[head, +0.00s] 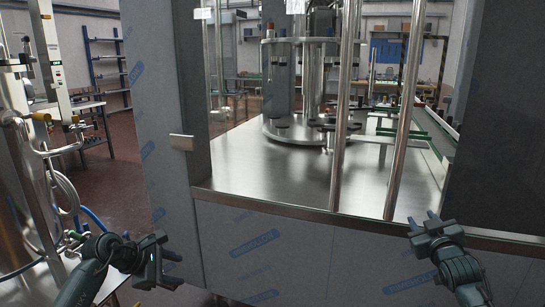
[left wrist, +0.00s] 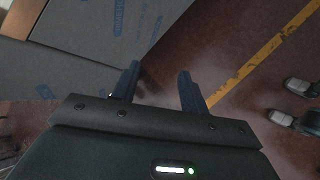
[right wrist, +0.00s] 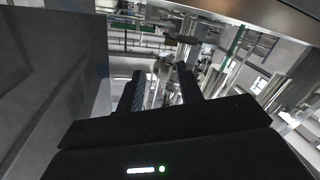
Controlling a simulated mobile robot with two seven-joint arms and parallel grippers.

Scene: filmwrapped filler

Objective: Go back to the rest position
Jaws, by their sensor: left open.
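My left gripper (head: 168,262) is at the lower left in the head view, in front of the film-covered machine panel. In the left wrist view its two fingers (left wrist: 158,88) are apart with nothing between them. My right gripper (head: 426,222) is at the lower right in the head view, at the front edge of the steel worktop. In the right wrist view its fingers (right wrist: 158,90) are apart and no object shows between them.
The filler machine's steel worktop (head: 260,165) carries a round carousel (head: 300,130) behind upright steel posts (head: 345,110). Film-wrapped panels (head: 250,250) close its front. A steel tank (head: 20,230) with hoses stands at the left. A yellow floor line (left wrist: 262,62) shows in the left wrist view.

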